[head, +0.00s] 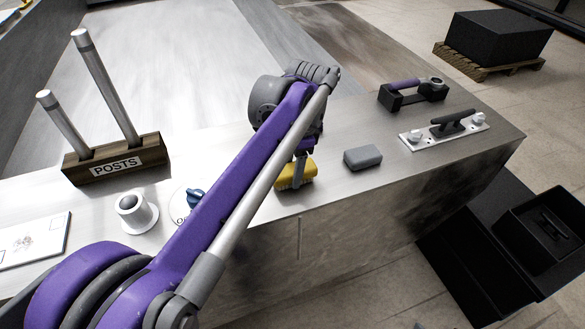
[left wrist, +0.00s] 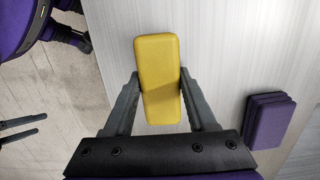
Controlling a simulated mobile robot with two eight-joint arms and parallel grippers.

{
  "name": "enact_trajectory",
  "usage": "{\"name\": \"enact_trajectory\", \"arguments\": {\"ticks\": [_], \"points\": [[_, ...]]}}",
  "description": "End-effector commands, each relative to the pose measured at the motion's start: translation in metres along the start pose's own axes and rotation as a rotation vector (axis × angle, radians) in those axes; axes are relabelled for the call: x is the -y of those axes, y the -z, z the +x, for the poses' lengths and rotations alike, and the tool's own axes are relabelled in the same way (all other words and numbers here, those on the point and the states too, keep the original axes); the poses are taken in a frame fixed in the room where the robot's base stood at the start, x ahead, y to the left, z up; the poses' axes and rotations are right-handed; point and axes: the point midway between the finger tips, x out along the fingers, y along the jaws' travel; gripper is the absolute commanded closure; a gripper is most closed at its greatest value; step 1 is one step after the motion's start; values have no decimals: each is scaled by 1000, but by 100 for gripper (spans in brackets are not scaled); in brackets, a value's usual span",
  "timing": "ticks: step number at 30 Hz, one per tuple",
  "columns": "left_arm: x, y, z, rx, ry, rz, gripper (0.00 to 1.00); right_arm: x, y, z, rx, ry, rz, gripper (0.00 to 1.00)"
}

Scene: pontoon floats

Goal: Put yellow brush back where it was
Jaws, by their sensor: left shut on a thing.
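The yellow brush (head: 283,181) is at the front part of the metal counter, below my left wrist in the head view. In the left wrist view the yellow brush (left wrist: 159,72) is a rounded yellow block between the two dark fingers of my left gripper (left wrist: 162,98), which is shut on it. My left gripper (head: 299,171) is partly hidden by my purple arm in the head view. I cannot tell whether the brush touches the counter. Two dark fingers, apparently of my right gripper (left wrist: 22,126), show apart and empty at the left edge of the left wrist view.
A grey block (head: 363,157) lies right of the brush. A black holder (head: 414,98) and a cleat plate (head: 446,133) are farther right. The posts block (head: 117,165), a white flanged tube (head: 134,212) and a blue knob (head: 195,197) are left. A purple stack (left wrist: 266,122) lies nearby.

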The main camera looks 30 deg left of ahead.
Motion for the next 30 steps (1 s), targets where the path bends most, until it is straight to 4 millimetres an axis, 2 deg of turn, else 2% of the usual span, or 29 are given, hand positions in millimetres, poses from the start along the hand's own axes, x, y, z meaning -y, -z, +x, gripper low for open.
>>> {"name": "enact_trajectory", "arguments": {"ticks": [1, 5, 6, 14, 17, 20, 30], "points": [[0, 0, 2, 0, 0, 0, 40, 0, -1, 1, 1, 0, 0, 1], [0, 0, 1, 0, 0, 0, 16, 0, -1, 1, 1, 0, 0, 1], [0, 0, 1, 0, 0, 0, 13, 0, -1, 1, 1, 0, 0, 1], [0, 0, 0, 0, 0, 0, 13, 0, 0, 0, 0, 0, 0, 1], [0, 0, -6, 0, 0, 0, 13, 0, 2, -2, -2, 0, 0, 1], [0, 0, -19, 0, 0, 0, 13, 0, 3, -2, -3, 0, 0, 1], [0, 0, -92, -1, 1, 0, 13, 0, 12, -10, -11, 0, 0, 1]]}}
